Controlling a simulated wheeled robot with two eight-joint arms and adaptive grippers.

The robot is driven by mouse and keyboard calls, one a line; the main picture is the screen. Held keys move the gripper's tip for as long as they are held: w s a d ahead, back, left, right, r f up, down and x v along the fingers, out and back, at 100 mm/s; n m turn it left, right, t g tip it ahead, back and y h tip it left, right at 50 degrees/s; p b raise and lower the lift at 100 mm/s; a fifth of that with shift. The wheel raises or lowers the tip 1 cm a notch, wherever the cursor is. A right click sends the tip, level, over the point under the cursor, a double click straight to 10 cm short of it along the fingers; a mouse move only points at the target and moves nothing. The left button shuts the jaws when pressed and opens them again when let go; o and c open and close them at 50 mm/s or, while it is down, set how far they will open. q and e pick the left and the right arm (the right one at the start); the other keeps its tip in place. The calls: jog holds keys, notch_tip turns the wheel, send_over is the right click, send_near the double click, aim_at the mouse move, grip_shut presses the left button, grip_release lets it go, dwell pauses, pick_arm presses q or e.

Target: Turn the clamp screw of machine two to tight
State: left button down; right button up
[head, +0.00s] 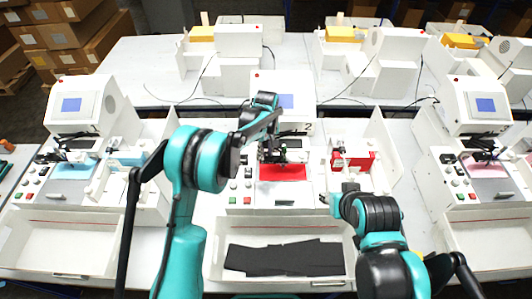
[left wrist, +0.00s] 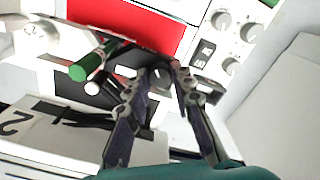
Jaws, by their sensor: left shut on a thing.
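Machine two (head: 309,127) stands in the middle of the head view, with its number 2 on it and a red sheet (head: 283,172) on its bed. My left gripper (head: 268,152) reaches down to the pen carriage above the sheet. In the left wrist view its two fingers (left wrist: 160,76) close around the dark round clamp screw (left wrist: 160,74), which they partly hide. A green pen (left wrist: 92,62) shows beside it, left of the fingers. How far the screw is turned cannot be told. My right gripper (head: 330,197) is low, right of the machine's front panel; its jaws are too small to read.
An open tray (head: 284,222) with dark pieces (head: 285,258) lies in front of machine two. A red box (head: 352,162) stands right of the sheet. Similar machines stand left (head: 80,105) and right (head: 480,105). Knobs (left wrist: 222,20) lie beside the red sheet.

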pick_arm(q)
jog(key=m+b, duration=0.2)
jog(key=m, duration=0.1)
jog(key=shift+f, duration=0.15)
jog(key=m+b, duration=0.3)
jog(key=m, duration=0.2)
jog(key=shift+m, duration=0.4)
jog(key=m+b, duration=0.1)
jog(key=m, duration=0.4)
jog(key=shift+b, duration=0.4)
jog(key=shift+m+b, duration=0.5)
jog(key=shift+m, duration=2)
jog(key=shift+r, duration=0.2)
jog(key=c, duration=1.3)
grip_release()
jog(key=shift+a, duration=0.1)
